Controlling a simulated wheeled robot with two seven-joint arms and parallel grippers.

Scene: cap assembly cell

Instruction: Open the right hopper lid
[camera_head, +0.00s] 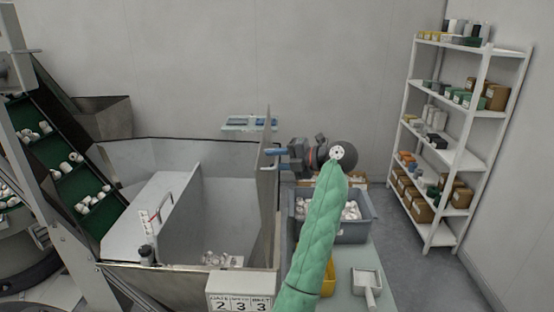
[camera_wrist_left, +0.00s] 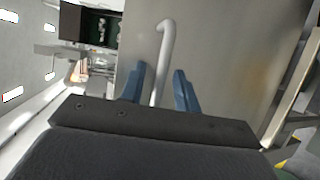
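The right hopper lid (camera_head: 267,205) is a grey metal panel standing about upright along the right side of the hopper (camera_head: 225,200). My left gripper (camera_head: 276,152) has blue fingers and is at the lid's upper edge, coming from the right. In the left wrist view the lid's grey face (camera_wrist_left: 215,50) fills the middle. Its pale bar handle (camera_wrist_left: 158,75) runs between my two blue fingertips (camera_wrist_left: 159,85), with visible gaps on both sides, so the gripper looks open around it. My right gripper is not in view.
The hopper's left lid panel (camera_head: 150,205) lies sloped over its left part; white caps (camera_head: 220,258) lie at the bottom. A grey crate of white parts (camera_head: 355,228) and a scoop (camera_head: 367,283) are on the right. A shelf rack (camera_head: 440,150) stands by the right wall.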

